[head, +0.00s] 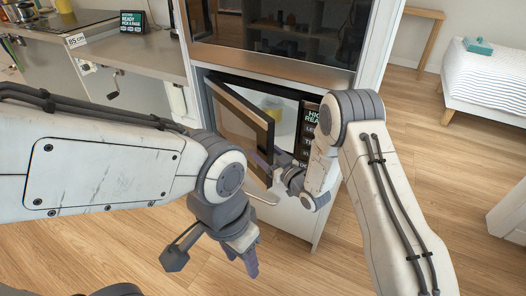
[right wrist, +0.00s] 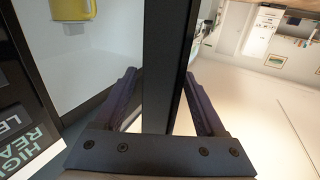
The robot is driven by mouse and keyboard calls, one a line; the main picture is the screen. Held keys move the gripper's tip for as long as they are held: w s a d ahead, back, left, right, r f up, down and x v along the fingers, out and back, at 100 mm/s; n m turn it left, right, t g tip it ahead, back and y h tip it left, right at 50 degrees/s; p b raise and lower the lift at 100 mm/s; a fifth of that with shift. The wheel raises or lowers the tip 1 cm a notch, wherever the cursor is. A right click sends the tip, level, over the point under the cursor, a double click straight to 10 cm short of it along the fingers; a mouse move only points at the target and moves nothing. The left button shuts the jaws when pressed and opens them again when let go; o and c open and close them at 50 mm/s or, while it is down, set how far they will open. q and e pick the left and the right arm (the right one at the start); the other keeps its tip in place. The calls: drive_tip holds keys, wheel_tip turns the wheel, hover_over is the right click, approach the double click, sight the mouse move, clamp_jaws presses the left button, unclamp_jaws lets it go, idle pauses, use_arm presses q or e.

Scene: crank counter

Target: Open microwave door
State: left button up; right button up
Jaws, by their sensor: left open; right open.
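The microwave (head: 312,100) has its dark-framed door (head: 236,122) partly open, hinged on the left. The door also shows edge-on in the right wrist view (right wrist: 168,65). My right gripper (head: 266,166) is open at the door's free edge. In the right wrist view its two purple fingers (right wrist: 165,95) stand on either side of the door edge, one inside and one outside; I cannot tell if they touch it. My left gripper (head: 246,262) hangs low in front of the cabinet, open, apart from the door.
A yellow mug (head: 272,104) is inside the white microwave cavity; it also shows in the right wrist view (right wrist: 72,10). A dark oven (head: 275,35) is above. A counter with a crank (head: 112,88) stands at left. The wooden floor in front is clear.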

clamp_jaws()
idle(1.4)
